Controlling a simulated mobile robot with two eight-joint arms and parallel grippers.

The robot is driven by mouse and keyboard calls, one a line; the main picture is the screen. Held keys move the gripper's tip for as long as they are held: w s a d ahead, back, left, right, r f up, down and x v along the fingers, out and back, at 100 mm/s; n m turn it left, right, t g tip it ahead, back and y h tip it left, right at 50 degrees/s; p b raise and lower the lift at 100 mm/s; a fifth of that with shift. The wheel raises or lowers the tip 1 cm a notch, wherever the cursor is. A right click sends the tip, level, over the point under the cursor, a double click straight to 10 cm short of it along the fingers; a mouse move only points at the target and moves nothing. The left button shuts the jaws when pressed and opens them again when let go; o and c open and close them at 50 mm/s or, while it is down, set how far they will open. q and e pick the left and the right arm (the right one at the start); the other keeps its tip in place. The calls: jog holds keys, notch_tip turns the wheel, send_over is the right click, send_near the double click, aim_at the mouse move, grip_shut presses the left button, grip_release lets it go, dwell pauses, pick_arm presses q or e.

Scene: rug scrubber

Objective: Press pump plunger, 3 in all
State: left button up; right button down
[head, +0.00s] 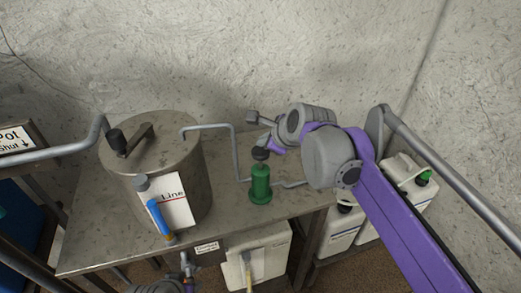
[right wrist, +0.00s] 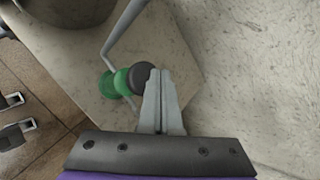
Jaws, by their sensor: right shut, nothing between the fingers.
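The pump (head: 260,186) is a green bottle-shaped body with a dark round plunger knob (head: 260,154) on top, standing upright on the metal table. In the right wrist view the dark knob (right wrist: 142,76) overlaps the green body (right wrist: 121,82). My right gripper (head: 264,146) is shut and empty, with its fingertips right at the knob. In the right wrist view the closed fingers (right wrist: 159,75) lie over the knob's right edge; I cannot tell if they touch it. Part of my left gripper (head: 187,262) seems to show at the bottom edge, its jaws unclear.
White jugs (head: 340,228) stand low at the right. The wall is close behind.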

aim_at(264, 153)
pick_arm(q)
jog(key=shift+f, duration=0.1)
pick_arm(e)
jog(key=shift+f, duration=0.2)
pick_arm(q)
jog(key=shift+f, duration=0.1)
pick_arm(e)
jog(key=shift+f, duration=0.25)
pick_arm(q)
jog(key=shift+s+f+b, duration=0.2)
jog(key=shift+f+b, duration=0.35)
jog(key=shift+f, duration=0.05)
jog(key=shift+s+f+b, duration=0.15)
jog(key=shift+f+b, duration=0.4)
pick_arm(e)
jog(key=shift+f, duration=1.9)
dwell(0.4)
jog(key=shift+r, duration=0.1)
pick_arm(q)
jog(key=shift+w+r+p, duration=0.3)
jog(key=shift+r+p, duration=0.5)
jog(key=shift+r, duration=0.2)
jog(key=shift+w+r+p, duration=0.3)
jog(key=shift+r+p, duration=0.45)
jog(key=shift+r, duration=0.2)
pick_arm(e)
jog(key=shift+r, duration=2.25)
